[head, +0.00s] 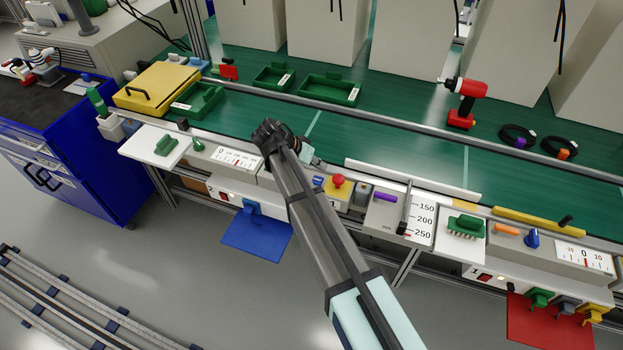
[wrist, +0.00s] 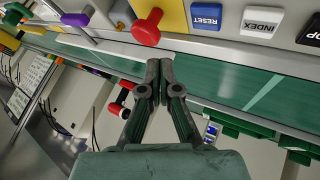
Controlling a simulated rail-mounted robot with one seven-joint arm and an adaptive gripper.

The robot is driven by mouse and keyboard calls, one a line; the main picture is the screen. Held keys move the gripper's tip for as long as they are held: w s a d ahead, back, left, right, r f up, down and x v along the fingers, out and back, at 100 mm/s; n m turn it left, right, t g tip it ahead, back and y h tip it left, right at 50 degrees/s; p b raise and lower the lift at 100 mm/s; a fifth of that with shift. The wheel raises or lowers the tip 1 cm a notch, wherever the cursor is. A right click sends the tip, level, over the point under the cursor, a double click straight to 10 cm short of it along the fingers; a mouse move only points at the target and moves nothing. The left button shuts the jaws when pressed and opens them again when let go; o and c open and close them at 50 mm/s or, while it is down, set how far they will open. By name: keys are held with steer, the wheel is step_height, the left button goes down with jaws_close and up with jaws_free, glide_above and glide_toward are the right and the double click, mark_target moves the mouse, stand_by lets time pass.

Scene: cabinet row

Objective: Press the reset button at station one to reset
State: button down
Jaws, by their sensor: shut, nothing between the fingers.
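In the head view, a small blue button (head: 318,182) shows beside the red knob (head: 338,181), close to my gripper (head: 316,163). My arm hides part of the panel there.
A metal rail (head: 410,130) and green bench surface (head: 390,155) lie behind the panel. A white strip (head: 410,178) stands near the arm's right. A black button (wrist: 311,32) sits beyond INDEX. A red drill (head: 463,100) stands farther back.

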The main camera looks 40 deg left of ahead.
steer(key=a+r, duration=0.1)
steer(key=a+r+n+t, duration=0.1)
steer(key=r, duration=0.1)
steer(key=shift+w+r, duration=0.1)
steer(key=shift+w, duration=0.3)
steer(key=shift+f, duration=0.2)
steer(key=b, duration=0.2)
glide_above(316, 180)
step_height(316, 180, down, 7)
steer(key=shift+f+b, duration=0.55)
steer(key=shift+f, duration=0.25)
steer(key=shift+s+f, duration=0.1)
stand_by(0.8)
steer(key=shift+f+b, duration=0.3)
steer(key=shift+b, duration=0.1)
